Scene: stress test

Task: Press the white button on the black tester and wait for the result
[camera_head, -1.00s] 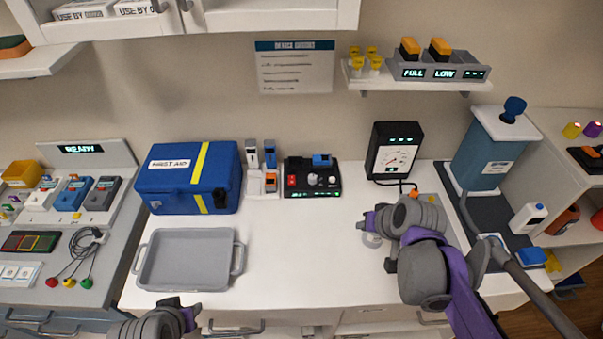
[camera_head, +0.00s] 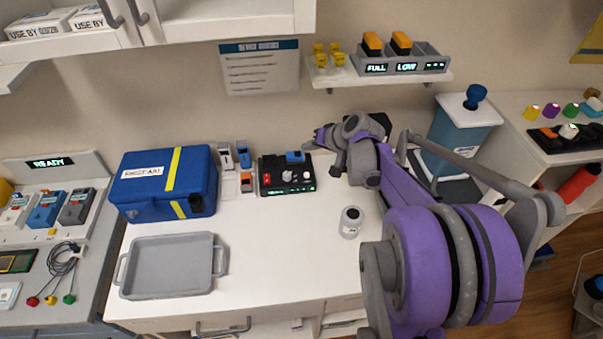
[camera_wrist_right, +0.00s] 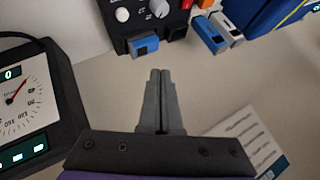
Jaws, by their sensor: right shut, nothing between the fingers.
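The black tester (camera_head: 272,189) stands at the back of the white table, right of the blue first aid case. It carries a red switch, pale round controls and a blue block on its back edge. The wrist view shows part of the tester (camera_wrist_right: 112,22) at the top, with a white round button (camera_wrist_right: 122,14) and a grey knob (camera_wrist_right: 159,9). My right gripper (camera_head: 309,145) is shut and empty, beside and above the tester's back right corner. Its closed fingertips (camera_wrist_right: 160,74) point toward the tester without touching it. My left gripper is out of view.
The black gauge (camera_wrist_right: 22,100) stands close beside my right gripper; my arm mostly hides it in the head view. A white jar (camera_head: 350,222), a grey tray (camera_head: 221,262) and the blue case (camera_head: 145,190) are on the table. The table's front middle is clear.

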